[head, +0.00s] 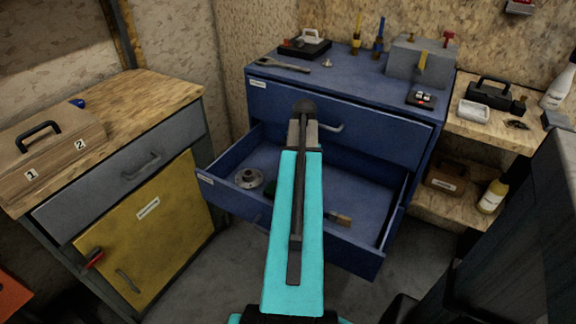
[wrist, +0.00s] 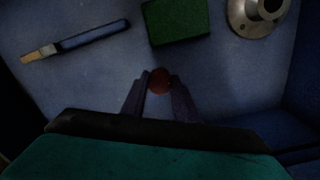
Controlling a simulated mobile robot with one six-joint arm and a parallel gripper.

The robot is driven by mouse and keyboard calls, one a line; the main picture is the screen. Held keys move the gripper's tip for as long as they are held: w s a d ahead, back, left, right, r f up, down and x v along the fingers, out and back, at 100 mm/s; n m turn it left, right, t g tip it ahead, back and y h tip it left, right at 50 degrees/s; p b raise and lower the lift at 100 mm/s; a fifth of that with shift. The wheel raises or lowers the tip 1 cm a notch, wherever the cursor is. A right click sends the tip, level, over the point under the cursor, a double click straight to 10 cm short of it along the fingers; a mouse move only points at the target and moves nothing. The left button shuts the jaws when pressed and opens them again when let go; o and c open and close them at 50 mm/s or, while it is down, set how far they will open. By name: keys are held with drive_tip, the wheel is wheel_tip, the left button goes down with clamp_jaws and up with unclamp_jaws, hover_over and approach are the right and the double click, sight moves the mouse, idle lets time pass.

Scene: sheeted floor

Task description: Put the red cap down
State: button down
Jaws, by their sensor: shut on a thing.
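The red cap (wrist: 159,80) is a small round dark-red thing, seen in the wrist view between the two fingertips of my gripper (wrist: 159,88). My gripper is shut on it. Beneath them is the blue floor of the open drawer (head: 325,187) in the blue cabinet; I cannot tell how far the cap is above that floor. In the head view my turquoise arm reaches over the drawer and hides the gripper and the cap.
The drawer holds a metal flange (head: 248,178), a brush (wrist: 75,40) and a green block (wrist: 176,20). Bare drawer floor lies around them. The cabinet top (head: 345,75) bears several tools and a grey block. A wooden worktop (head: 130,95) with a toolbox (head: 50,155) stands left.

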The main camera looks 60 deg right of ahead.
drive_tip(key=w+d, duration=0.1)
drive_tip(key=w, duration=0.2)
drive_tip(key=w+d, duration=0.2)
drive_tip(key=w+d+f, duration=0.1)
drive_tip(key=w, duration=0.2)
drive_tip(key=shift+w+d, duration=0.35)
drive_tip(key=shift+d, duration=0.05)
drive_tip(key=shift+f+b, duration=0.1)
drive_tip(key=shift+b, duration=0.2)
drive_tip(key=shift+f, duration=1.65)
drive_tip(key=c, duration=1.4)
unclamp_jaws()
drive_tip(key=shift+f, duration=0.1)
wheel_tip(320, 180, up, 12)
drive_tip(key=shift+r+p, duration=0.15)
drive_tip(key=shift+p, duration=0.35)
